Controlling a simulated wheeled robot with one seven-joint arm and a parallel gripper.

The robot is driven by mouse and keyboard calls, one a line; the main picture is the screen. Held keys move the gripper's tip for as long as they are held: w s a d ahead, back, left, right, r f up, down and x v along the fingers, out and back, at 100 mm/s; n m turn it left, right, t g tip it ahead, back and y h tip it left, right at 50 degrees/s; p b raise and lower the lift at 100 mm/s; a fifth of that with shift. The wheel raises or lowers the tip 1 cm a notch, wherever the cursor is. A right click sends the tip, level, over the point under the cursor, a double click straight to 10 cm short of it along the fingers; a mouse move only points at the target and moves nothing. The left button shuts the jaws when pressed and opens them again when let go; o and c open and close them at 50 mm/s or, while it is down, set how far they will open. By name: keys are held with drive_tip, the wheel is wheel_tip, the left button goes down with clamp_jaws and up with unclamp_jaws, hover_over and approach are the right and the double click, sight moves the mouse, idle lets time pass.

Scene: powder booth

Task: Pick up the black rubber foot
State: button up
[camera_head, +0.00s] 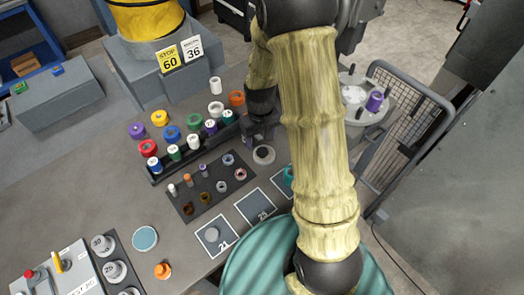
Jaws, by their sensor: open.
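My gripper (258,136) points down over the grey table, behind my tan-sleeved arm. Its dark fingers are partly hidden and blend together; I see nothing held in them. A short, round, dark grey piece with a pale centre (264,155) stands on the table just in front of the fingers, apart from the other parts. It may be the black rubber foot, but the view is too small to be sure. The dark mat (215,173) to the left holds small caps and rings, some of them dark.
A black rack (158,176) with coloured plugs stands left of my gripper, with several coloured rings behind it. Numbered squares (262,207) lie in front. A teal drum (258,262) stands below. A wire-mesh fence (408,110) is at right. The table's left middle is clear.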

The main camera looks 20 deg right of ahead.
sight(262, 151)
drive_tip(key=shift+w+f, duration=0.1)
drive_tip(key=shift+f, duration=0.4)
drive_tip(key=shift+a, duration=0.1)
drive_tip(key=shift+s+f, duration=0.2)
drive_tip(key=shift+f, duration=0.15)
drive_tip(key=f+p, duration=0.1)
drive_tip(key=f, duration=0.2)
drive_tip(key=shift+s+d+f+p, duration=0.2)
drive_tip(key=shift+d+f+p, duration=0.15)
drive_tip(key=shift+d+p, duration=0.05)
drive_tip(key=shift+w+f, duration=0.1)
drive_tip(key=shift+f, duration=0.3)
drive_tip(key=shift+c, duration=0.4)
drive_tip(key=c, duration=1)
